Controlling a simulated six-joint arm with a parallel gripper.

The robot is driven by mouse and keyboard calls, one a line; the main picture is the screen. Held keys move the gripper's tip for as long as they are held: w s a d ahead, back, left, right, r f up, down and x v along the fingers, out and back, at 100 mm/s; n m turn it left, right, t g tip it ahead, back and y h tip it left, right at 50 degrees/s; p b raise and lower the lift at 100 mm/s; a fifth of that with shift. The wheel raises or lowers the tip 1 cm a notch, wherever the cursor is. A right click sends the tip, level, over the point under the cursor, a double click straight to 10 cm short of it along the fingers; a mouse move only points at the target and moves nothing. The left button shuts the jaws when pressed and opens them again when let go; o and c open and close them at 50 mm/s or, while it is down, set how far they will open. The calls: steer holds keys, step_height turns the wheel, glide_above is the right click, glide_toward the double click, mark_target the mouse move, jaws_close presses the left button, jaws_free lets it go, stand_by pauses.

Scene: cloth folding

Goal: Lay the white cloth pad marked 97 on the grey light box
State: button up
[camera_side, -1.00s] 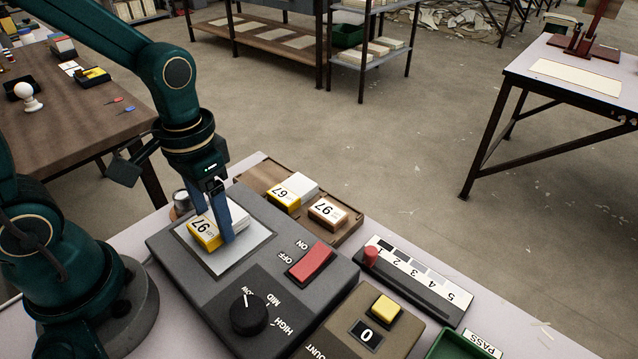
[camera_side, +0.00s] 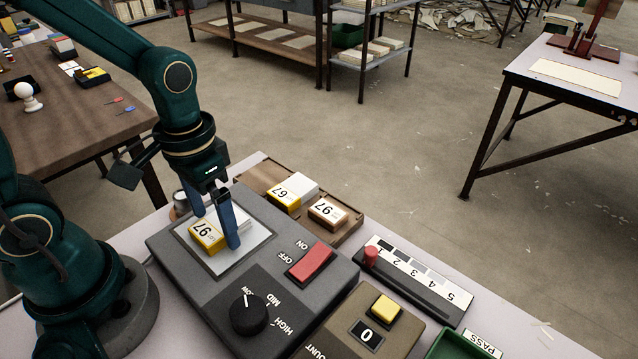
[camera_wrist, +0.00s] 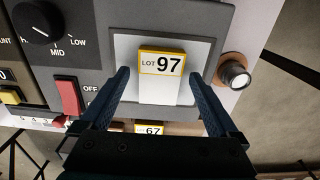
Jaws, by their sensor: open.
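The white cloth pad marked 97 (camera_side: 207,235), with a yellow-edged label, lies flat on the pale panel of the grey light box (camera_side: 180,262). In the wrist view the pad (camera_wrist: 160,88) sits near the middle of the panel (camera_wrist: 122,50), its LOT 97 label readable. My gripper (camera_side: 214,228) is open above the panel, one finger on each side of the pad. In the wrist view a gap shows between each finger of my gripper (camera_wrist: 160,78) and the pad.
A red switch (camera_side: 310,263) and black knob (camera_side: 248,314) stand on the box. A counter (camera_side: 366,330) stands beside it.

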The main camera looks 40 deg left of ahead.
mark_target(205, 240)
step_height(205, 240, up, 11)
steer(key=s+d+t, duration=0.1)
steer(key=s+t, duration=0.1)
steer(key=t, duration=0.3)
steer(key=shift+s+f+t, duration=0.2)
steer(key=shift+s+t, duration=0.05)
steer(key=shift+t, duration=0.05)
